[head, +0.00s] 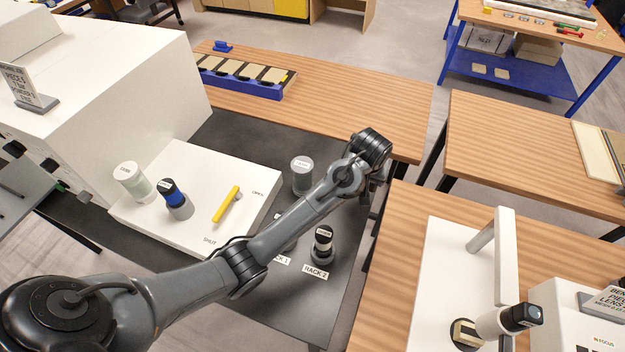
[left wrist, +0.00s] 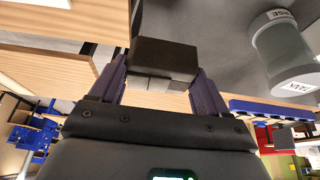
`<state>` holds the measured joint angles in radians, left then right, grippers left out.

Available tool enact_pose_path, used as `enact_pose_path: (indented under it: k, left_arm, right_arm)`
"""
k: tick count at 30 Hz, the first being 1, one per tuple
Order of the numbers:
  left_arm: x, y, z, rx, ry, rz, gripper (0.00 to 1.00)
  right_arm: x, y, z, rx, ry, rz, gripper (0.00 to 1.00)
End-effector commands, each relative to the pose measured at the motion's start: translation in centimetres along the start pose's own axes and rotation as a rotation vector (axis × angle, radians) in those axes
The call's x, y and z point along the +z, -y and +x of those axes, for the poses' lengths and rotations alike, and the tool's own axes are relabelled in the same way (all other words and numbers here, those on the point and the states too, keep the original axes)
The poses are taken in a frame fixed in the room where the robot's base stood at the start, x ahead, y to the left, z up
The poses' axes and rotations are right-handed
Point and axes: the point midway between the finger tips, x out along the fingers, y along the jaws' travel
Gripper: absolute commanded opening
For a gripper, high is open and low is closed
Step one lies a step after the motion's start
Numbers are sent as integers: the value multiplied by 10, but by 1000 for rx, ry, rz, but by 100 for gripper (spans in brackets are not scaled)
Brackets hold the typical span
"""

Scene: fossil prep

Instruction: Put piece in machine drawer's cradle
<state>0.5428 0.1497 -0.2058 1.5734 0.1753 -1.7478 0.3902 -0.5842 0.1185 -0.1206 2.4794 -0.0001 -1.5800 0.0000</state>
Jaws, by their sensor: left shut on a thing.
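My left gripper (left wrist: 150,80) is shut on a dark grey block-like piece (left wrist: 165,58), seen between its two purple-grey fingers in the left wrist view. In the head view my left arm reaches across the dark bench from the lower left. Its gripper end is mostly hidden behind the wrist, near the bench's right edge, and the piece cannot be made out there. The big white machine (head: 105,75) stands at the left. In front of it is a white slab (head: 190,235) with a yellow handle (head: 227,204) and OPEN and SHUT labels. No cradle can be made out. My right gripper is not in view.
A grey-lidded jar (head: 302,174) stands beside my arm; a jar looms near in the left wrist view (left wrist: 285,50). A black-capped vial (head: 322,243) stands by the RACK 2 label. A blue tray (head: 240,82) lies behind. A white stand (head: 497,250) is at right.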

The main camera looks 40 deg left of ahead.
Motion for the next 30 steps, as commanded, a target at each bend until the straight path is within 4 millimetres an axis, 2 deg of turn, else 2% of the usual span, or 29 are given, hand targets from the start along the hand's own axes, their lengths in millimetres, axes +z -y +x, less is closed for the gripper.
enact_pose_path:
  k: [3,7,15,21,30]
  left_arm:
    - [-10,2,-3,0,0,-1,27]
    - [-17,15,6,-1,3,-2,27]
    - [-33,59,47,-1,3,-2,27]
    - [-43,84,71,-1,0,-1,27]
    - [-44,94,86,-1,1,1,27]
  right_arm:
    - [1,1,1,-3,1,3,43]
    - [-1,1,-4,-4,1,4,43]
    - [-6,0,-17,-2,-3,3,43]
    - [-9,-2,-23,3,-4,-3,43]
    - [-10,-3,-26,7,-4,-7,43]
